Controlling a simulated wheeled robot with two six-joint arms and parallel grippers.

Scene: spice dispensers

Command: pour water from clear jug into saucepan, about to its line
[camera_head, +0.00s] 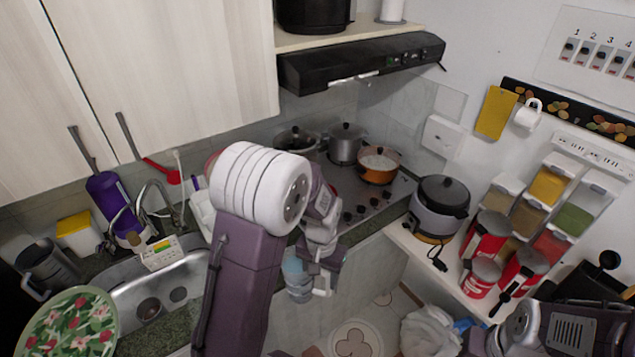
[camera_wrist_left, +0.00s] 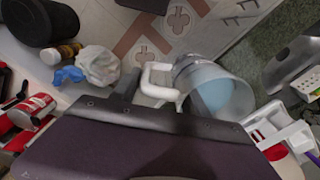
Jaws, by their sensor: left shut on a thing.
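The clear jug (camera_head: 297,277) has a white handle and pale blue water inside. My left gripper (camera_head: 325,262) is shut on its handle and holds the jug in the air in front of the counter. In the left wrist view the jug (camera_wrist_left: 218,92) and its white handle (camera_wrist_left: 160,80) show beyond the gripper, over the floor. An orange saucepan (camera_head: 379,168) with pale contents stands on the stove, up and to the right of the jug, well apart from it. Its line cannot be made out. My right gripper is not clearly in view.
A steel pot (camera_head: 346,142) and a lidded pot (camera_head: 297,139) share the stove (camera_head: 358,203) under the range hood (camera_head: 360,64). A rice cooker (camera_head: 440,207) and red canisters (camera_head: 487,235) stand on the right counter. The sink (camera_head: 165,292) is at left.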

